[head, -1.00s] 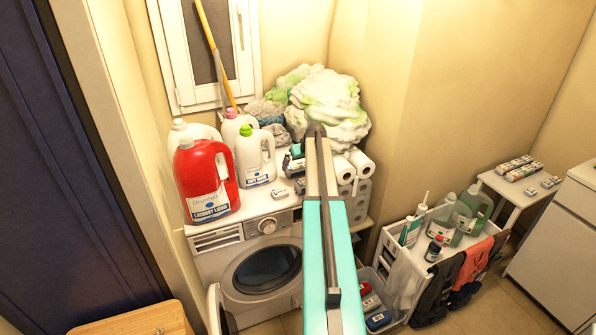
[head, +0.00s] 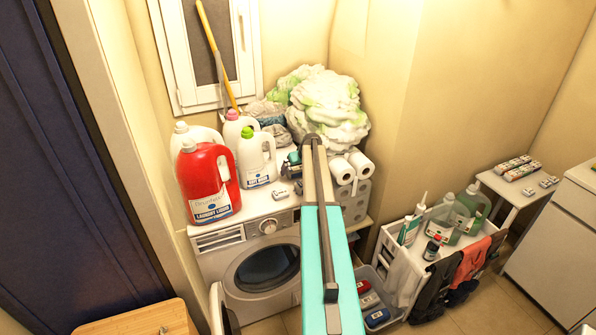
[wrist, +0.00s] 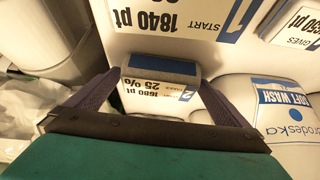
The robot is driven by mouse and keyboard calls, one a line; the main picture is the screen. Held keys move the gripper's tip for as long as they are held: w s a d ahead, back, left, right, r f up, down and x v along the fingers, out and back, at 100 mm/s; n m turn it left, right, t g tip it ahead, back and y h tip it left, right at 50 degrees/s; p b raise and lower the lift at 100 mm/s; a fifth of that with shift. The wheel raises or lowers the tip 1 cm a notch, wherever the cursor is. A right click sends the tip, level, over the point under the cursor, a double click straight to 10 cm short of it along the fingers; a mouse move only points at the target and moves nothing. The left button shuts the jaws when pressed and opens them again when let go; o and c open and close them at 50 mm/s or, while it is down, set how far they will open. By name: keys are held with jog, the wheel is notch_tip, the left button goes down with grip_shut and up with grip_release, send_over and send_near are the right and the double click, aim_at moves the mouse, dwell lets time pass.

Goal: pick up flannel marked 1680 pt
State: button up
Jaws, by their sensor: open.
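A small item marked 1680 pt and 25% (wrist: 157,92) lies between the fingers of my gripper (wrist: 160,78) in the wrist view. Its label reads upside down, and a blue-grey band shows along its top. I cannot make out cloth folds on it. My gripper is open, with one dark finger on each side of it; contact is not clear. In the head view my gripper (head: 292,168) is small and partly hidden, low over the washer top between the white bottle and the paper rolls. The marked item cannot be told apart there.
A label marked 1840 pt (wrist: 165,20) lies just beyond. The Soft Wash bottle (head: 257,162) stands close to the left, beside the red jug (head: 208,180). Paper rolls (head: 350,168) are at the right, and a piled white-green cloth (head: 328,105) is behind.

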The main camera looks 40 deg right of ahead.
aim_at(298, 167)
dwell(0.4)
jog(key=c, duration=1)
jog(key=shift+r, duration=0.15)
jog(key=shift+r+b, duration=2.05)
jog(key=shift+r, duration=2.8)
